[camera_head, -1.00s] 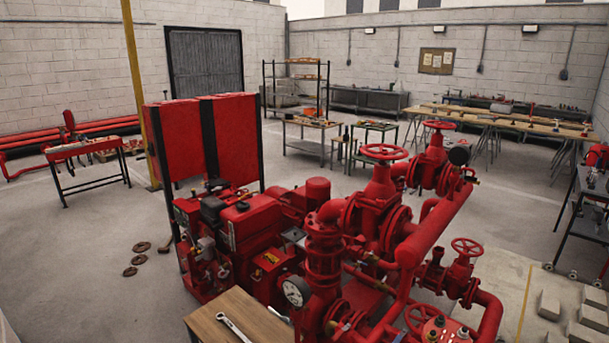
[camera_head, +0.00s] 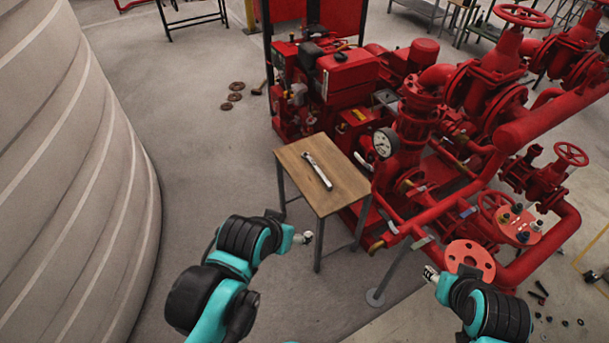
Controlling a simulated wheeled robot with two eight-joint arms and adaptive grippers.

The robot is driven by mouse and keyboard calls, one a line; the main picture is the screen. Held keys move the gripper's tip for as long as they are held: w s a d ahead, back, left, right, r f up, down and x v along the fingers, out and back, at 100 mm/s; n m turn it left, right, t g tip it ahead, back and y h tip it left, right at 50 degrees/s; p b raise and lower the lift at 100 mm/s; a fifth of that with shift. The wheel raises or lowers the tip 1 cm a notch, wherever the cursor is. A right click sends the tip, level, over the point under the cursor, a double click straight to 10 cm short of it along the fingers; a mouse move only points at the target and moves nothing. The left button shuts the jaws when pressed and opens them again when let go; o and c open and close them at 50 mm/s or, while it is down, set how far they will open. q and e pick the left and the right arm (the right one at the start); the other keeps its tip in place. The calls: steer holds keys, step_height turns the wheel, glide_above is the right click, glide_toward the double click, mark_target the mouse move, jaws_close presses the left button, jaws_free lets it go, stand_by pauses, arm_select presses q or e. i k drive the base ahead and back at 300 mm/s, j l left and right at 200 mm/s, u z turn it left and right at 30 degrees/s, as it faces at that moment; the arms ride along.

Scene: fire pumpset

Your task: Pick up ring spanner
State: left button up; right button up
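The ring spanner (camera_head: 318,171) is a silver tool lying flat, slantwise, on a small wooden-topped table (camera_head: 345,188) near the middle of the view. My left gripper (camera_head: 305,237) is at the end of the teal and black arm from the lower left, in front of the table and apart from the spanner. My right gripper (camera_head: 430,273) is at the lower right, beside a red flange disc and away from the table. Both grippers are too small in view to tell whether the fingers are open or shut.
The red pumpset (camera_head: 420,120) with pipes and a gauge (camera_head: 385,142) stands close behind and right of the table. A large pale ribbed cylinder (camera_head: 80,180) fills the left side. Floor left of the table is mostly clear. Bolts and nuts (camera_head: 541,292) lie at lower right.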

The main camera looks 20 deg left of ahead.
mark_target(330, 187)
steer(key=i+l, duration=0.2)
steer(key=z, duration=0.4)
steer(key=j+z, duration=0.6)
steer(key=z, duration=0.15)
steer(key=j+z, duration=0.35)
steer(key=k+j, duration=0.1)
steer(key=j, duration=0.3)
steer(key=k+j+z, duration=0.15)
steer(key=j, duration=0.2)
steer(key=k+j, duration=0.1)
steer(key=j, duration=0.3)
steer(key=k+j+z, duration=0.1)
steer(key=j, duration=0.25)
steer(key=k+j+z, duration=0.1)
steer(key=j, duration=0.25)
